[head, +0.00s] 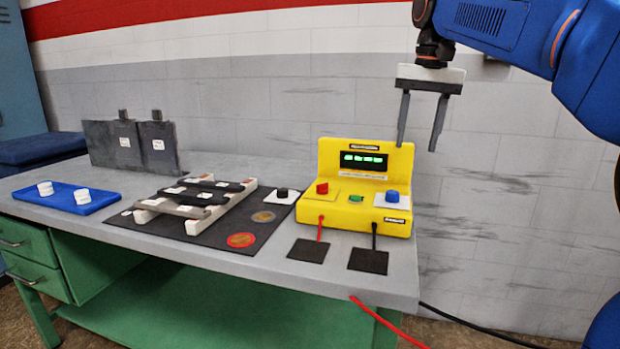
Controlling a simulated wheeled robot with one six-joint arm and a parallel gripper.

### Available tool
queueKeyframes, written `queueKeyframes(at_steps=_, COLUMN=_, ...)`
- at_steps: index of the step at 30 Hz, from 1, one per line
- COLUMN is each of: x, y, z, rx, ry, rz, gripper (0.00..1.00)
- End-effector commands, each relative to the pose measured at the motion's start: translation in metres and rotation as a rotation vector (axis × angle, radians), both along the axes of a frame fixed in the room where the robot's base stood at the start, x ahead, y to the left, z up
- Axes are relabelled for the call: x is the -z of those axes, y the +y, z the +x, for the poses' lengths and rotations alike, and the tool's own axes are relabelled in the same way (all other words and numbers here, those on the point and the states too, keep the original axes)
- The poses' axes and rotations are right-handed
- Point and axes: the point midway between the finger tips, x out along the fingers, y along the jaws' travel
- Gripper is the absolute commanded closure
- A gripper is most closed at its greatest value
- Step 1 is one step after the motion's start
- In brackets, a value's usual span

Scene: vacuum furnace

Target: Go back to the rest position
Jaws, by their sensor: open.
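My gripper (421,122) hangs from my blue arm at the upper right, pointing down. Its two grey fingers are apart and nothing is between them. It is in the air above and to the right of the yellow control box (337,210), not touching it. The box has a lit green display (363,161), a red knob (322,187), a green button (355,198) and a blue knob (392,196).
The grey bench (250,284) holds a black mat (195,240) with a white rack and dark bars, a blue tray (62,206) with white pieces, and two dark plates (130,145). Red (385,322) and black (480,329) cables run right. The wall stands behind.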

Motion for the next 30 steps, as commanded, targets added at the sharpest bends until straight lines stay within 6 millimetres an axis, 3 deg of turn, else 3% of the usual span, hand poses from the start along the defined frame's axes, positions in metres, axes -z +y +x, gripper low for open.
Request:
queueKeyframes(at_steps=14, x=0.104, y=-0.022, z=-0.113, rx=-0.106, ry=-0.135, rz=-0.031, gripper=0.54)
queueKeyframes(at_steps=23, x=0.195, y=-0.032, z=-0.186, rx=-0.177, ry=-0.218, rz=-0.062, gripper=0.54)
queueKeyframes(at_steps=30, x=0.276, y=-0.039, z=-0.242, rx=-0.235, ry=-0.281, rz=-0.094, gripper=0.54)
